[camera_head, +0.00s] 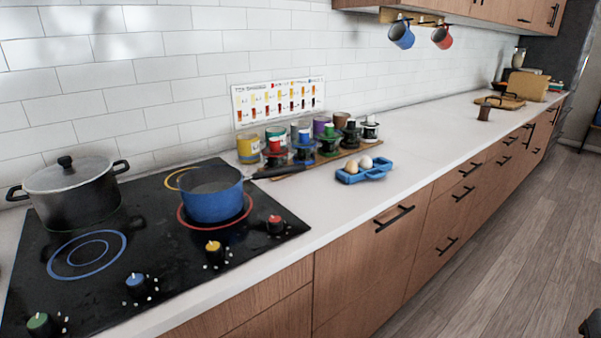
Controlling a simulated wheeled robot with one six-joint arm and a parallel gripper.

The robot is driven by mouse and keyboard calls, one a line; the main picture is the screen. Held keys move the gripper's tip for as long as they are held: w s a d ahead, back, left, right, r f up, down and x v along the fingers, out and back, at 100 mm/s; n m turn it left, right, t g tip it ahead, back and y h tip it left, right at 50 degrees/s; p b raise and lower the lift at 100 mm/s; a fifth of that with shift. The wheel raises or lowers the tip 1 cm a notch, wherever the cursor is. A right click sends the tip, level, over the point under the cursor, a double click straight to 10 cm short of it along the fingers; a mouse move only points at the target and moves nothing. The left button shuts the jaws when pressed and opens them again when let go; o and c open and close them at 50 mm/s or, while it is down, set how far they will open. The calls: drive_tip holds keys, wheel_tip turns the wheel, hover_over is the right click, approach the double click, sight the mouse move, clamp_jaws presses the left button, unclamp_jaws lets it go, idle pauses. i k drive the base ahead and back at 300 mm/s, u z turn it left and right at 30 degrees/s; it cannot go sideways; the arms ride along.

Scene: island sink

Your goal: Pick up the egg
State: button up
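Two eggs sit in a small blue egg holder (376,174) near the counter's front edge, right of the cooktop. I cannot make out my gripper. A dark piece cut off at the bottom right corner is too partial to identify.
A blue pot (213,203) and a lidded grey pot (73,190) stand on the black cooktop (150,250). Several jars (276,135) crowd a wooden board (292,170) behind the eggs. Two mugs hang above.

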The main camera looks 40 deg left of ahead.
sight(351, 167)
drive_tip(key=u, duration=1.25)
